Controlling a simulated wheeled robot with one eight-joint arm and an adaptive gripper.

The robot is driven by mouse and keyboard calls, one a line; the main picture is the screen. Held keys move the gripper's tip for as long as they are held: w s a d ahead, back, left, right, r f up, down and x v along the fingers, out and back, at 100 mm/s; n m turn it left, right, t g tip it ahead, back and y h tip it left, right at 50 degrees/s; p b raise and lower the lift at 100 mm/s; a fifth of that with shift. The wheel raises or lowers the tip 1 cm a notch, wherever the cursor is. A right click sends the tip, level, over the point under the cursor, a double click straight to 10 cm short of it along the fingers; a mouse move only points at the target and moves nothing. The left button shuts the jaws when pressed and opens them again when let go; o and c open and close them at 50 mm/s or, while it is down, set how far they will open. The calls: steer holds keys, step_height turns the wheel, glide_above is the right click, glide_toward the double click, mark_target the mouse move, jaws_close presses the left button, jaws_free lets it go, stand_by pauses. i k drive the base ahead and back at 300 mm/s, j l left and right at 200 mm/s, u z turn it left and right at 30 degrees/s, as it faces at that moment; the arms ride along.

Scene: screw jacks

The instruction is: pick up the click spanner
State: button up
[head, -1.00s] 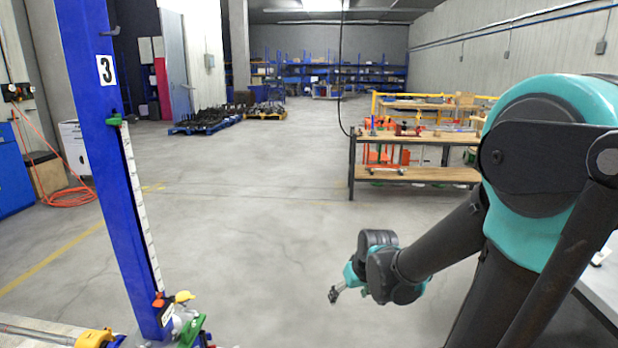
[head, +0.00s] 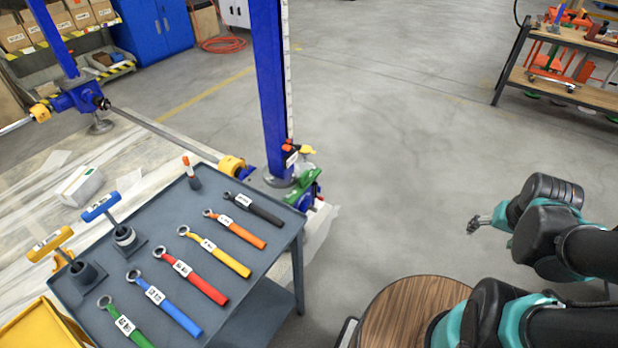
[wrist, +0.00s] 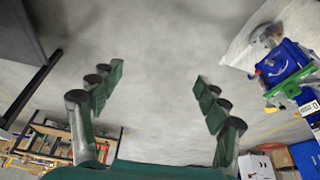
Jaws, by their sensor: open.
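Several ring-ended spanners lie side by side on a grey cart top (head: 190,215) in the head view: black (head: 252,209), orange (head: 235,229), yellow (head: 214,251), red (head: 190,275), blue (head: 163,303) and green (head: 125,322). Each has a white label, too small to read. I cannot tell which one is the click spanner. My gripper (head: 474,225) is over bare floor, well to the right of the cart. The wrist view shows its two fingers (wrist: 158,80) wide apart with nothing between them.
T-handled tools, blue (head: 100,207) and yellow (head: 52,241), stand in holders on the cart's left side. A blue post (head: 270,90) rises behind the cart. A round wooden top (head: 405,312) is in front. Clear floor lies between cart and gripper.

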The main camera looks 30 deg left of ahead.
mark_target(153, 294)
steer(key=k+u, duration=0.15)
steer(key=u, duration=2.7)
steer(key=k, duration=0.7)
